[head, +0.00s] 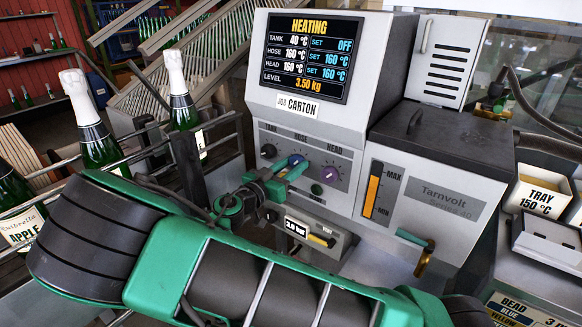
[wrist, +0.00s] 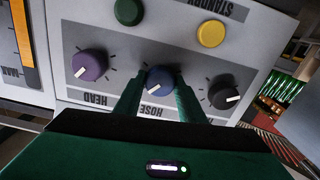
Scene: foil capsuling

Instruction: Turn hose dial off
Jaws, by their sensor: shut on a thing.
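The blue hose dial (wrist: 159,79) sits between my gripper's (wrist: 160,76) two green fingers, which are shut on its sides in the wrist view. That view is upside down, and the dial's white mark points to the lower left there. In the head view the hose dial (head: 296,159) is partly hidden by my gripper (head: 288,168). The display (head: 312,56) on the grey heating unit reads hose 160 °C, set 160 °C. It also reads tank 40 °C with set OFF, and head 160 °C with set 160 °C.
The black tank dial (wrist: 224,95) and purple head dial (wrist: 90,65) flank the hose dial closely. A green button (wrist: 129,12) and yellow button (wrist: 211,33) are on the same panel. Foil-topped bottles (head: 99,145) stand at the left. A pressure gauge (head: 309,237) is below the dials.

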